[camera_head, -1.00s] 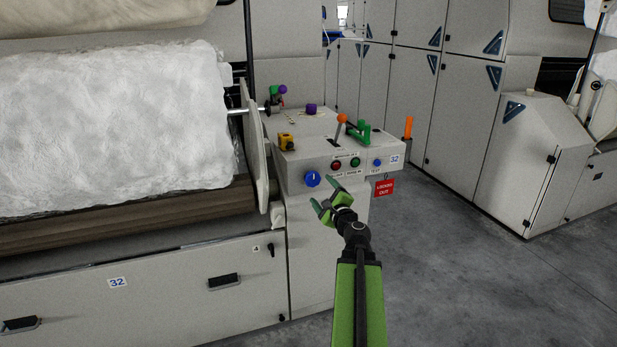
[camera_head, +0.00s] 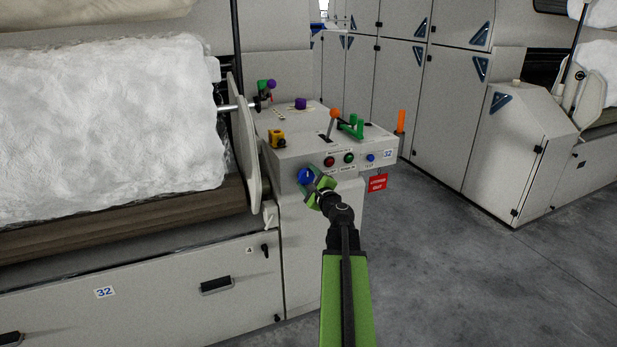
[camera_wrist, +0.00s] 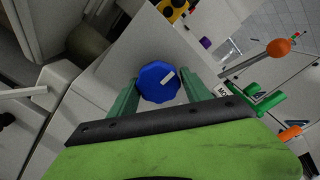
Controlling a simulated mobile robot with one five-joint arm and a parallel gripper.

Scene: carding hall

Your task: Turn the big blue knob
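The big blue knob (camera_head: 306,176) sits on the front face of the grey control box, at its left end. In the wrist view the knob (camera_wrist: 158,82) is a faceted blue disc with a white mark toward its upper right. My gripper (camera_head: 312,182) is right at the knob. In the wrist view its two green fingers (camera_wrist: 156,94) are apart, one on each side of the knob. I cannot tell whether either finger touches it. In the head view the gripper hides part of the knob's lower right.
The control box (camera_head: 290,160) also bears a red button (camera_head: 329,161), a green button (camera_head: 349,157) and a small blue button (camera_head: 371,157). On top are a yellow device (camera_head: 277,138), an orange-tipped lever (camera_head: 334,113) and a green handle (camera_head: 351,126). A red tag (camera_head: 377,183) hangs below. Floor at right is clear.

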